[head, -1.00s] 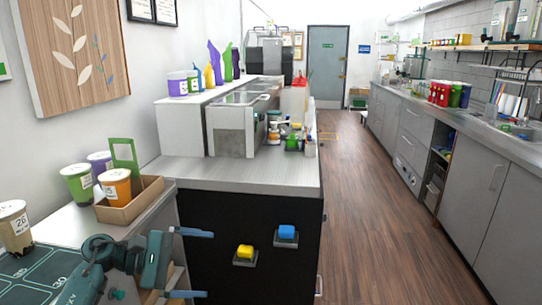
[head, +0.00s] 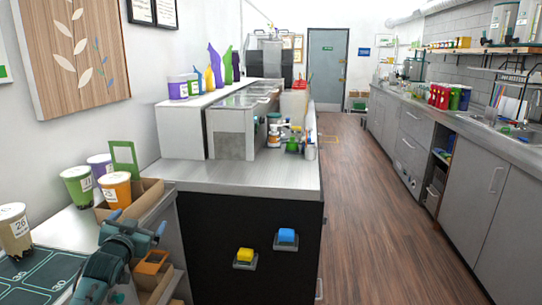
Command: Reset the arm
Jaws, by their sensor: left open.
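My left gripper (head: 138,222) shows at the lower left, with its two blue fingers apart and nothing between them. It points away from me, in front of the cardboard carrier box (head: 153,197) at the counter's end and overlapping it in the picture. I cannot tell whether it touches the box. My left arm comes up from the bottom edge. My right gripper is not in view.
Blue (head: 286,236) and yellow (head: 245,255) buttons sit on the black cabinet front. The wooden floor (head: 370,220) is clear.

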